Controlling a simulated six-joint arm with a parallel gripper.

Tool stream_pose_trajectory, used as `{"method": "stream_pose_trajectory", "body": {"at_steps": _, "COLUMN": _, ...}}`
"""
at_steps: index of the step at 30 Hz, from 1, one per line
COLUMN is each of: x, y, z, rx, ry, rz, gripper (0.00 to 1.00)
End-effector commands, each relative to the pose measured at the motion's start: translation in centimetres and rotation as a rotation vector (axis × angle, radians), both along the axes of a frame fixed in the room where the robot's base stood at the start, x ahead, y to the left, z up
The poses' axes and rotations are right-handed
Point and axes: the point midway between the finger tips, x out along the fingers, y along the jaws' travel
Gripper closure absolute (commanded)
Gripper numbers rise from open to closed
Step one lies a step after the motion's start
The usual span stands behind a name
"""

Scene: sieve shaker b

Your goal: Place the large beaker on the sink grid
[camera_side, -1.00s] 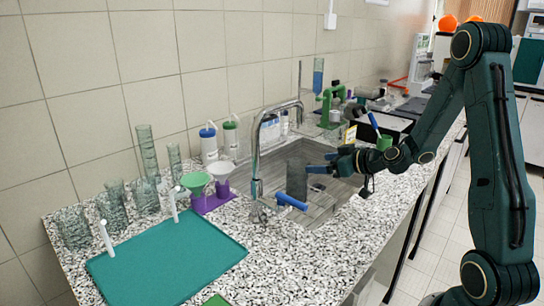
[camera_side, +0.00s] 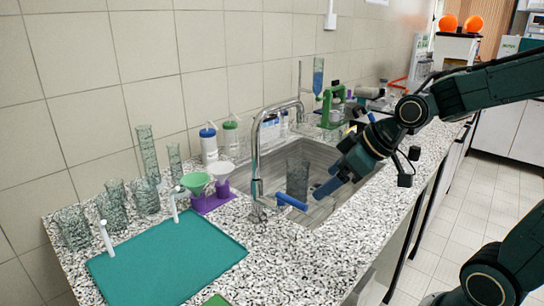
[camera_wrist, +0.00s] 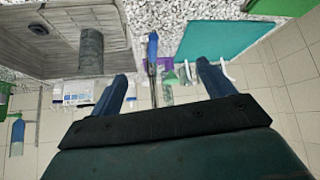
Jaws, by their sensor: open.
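A large grey see-through beaker (camera_side: 297,180) stands upright in the sink, on the sink grid (camera_side: 322,212). In the wrist view the beaker (camera_wrist: 91,55) shows at the upper left, outside the fingers, with the sink floor (camera_wrist: 40,55) around it. My gripper (camera_side: 328,181) is open and empty, to the right of the beaker and apart from it, above the sink's right side. In the wrist view its two blue fingers (camera_wrist: 162,70) are spread wide with nothing held between them. The grid's far part is partly hidden by the beaker.
A tall metal faucet with a blue handle (camera_side: 291,202) stands at the sink's left edge. Left of it are a purple stand (camera_side: 212,201) with funnels, a teal mat (camera_side: 168,262) and several glass vessels (camera_side: 112,208). Wash bottles (camera_side: 208,146) stand behind. The front counter is clear.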

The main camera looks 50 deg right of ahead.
Motion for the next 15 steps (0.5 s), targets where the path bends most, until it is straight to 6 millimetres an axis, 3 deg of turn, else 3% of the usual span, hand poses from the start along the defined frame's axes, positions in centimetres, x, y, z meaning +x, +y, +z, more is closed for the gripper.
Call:
{"method": "stream_pose_trajectory", "body": {"at_steps": 9, "x": -7.8, "y": 1.3, "z": 2.2, "rx": -0.023, "ry": 0.114, "rz": -0.13, "gripper": 0.19}}
{"method": "stream_pose_trajectory", "body": {"at_steps": 15, "x": -11.8, "y": 1.2, "z": 2.8, "rx": -0.008, "ry": 0.164, "rz": -0.222, "gripper": 0.19}}
